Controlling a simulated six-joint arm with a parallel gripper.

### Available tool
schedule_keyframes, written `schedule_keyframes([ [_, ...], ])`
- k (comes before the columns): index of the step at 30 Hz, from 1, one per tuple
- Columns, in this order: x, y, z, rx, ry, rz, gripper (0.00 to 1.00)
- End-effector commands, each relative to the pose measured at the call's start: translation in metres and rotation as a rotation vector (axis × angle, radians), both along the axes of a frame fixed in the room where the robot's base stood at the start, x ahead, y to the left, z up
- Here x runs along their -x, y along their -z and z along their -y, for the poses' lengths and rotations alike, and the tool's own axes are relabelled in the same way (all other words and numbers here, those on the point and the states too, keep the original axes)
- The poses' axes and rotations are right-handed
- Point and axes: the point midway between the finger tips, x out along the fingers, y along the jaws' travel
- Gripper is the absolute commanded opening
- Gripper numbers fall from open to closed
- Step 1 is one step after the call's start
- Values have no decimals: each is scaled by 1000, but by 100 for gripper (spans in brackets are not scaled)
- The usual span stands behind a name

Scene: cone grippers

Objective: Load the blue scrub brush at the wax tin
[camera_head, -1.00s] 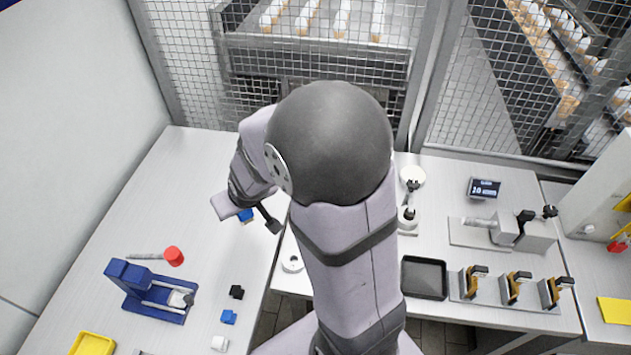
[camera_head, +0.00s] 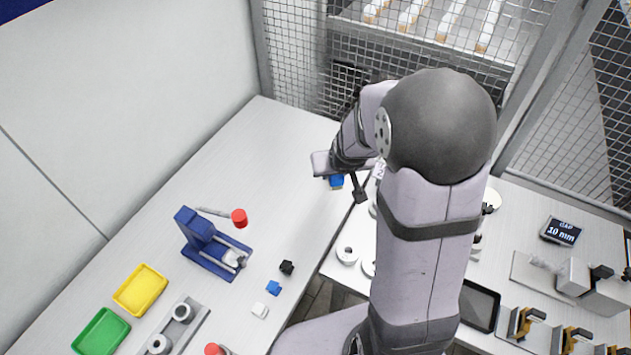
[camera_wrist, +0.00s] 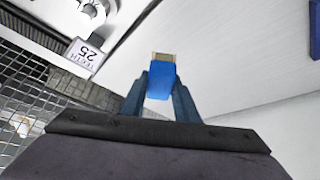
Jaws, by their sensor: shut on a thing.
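The blue scrub brush (camera_wrist: 161,81), a blue block with a tan bristle end, is held between the two dark blue fingers of my gripper (camera_wrist: 160,76) in the wrist view. In the head view the brush (camera_head: 336,181) shows as a small blue patch under my wrist, over the far part of the left table. My gripper's fingers are mostly hidden there by my arm. I cannot tell which item is the wax tin; several round white pieces stand on the right table, partly hidden by my arm.
A blue fixture (camera_head: 213,247) stands on the left table, with a red-capped tool (camera_head: 238,218) behind it. Yellow (camera_head: 141,289) and green (camera_head: 101,332) trays sit front left. A wire fence (camera_head: 295,50) stands behind.

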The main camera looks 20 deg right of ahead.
Motion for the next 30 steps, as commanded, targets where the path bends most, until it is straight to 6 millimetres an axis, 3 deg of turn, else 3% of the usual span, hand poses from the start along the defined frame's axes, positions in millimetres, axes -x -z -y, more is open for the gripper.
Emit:
schedule_keyframes([
  [1, -5, -1, 23, 1, 43, -3, 7],
  [6, -12, -1, 97, 5, 161, -9, 7],
  [14, -2, 2, 199, 3, 313, -13, 7],
  [24, 49, 8, 332, -3, 504, -6, 7],
  [30, 88, 12, 392, -5, 591, 5, 7],
])
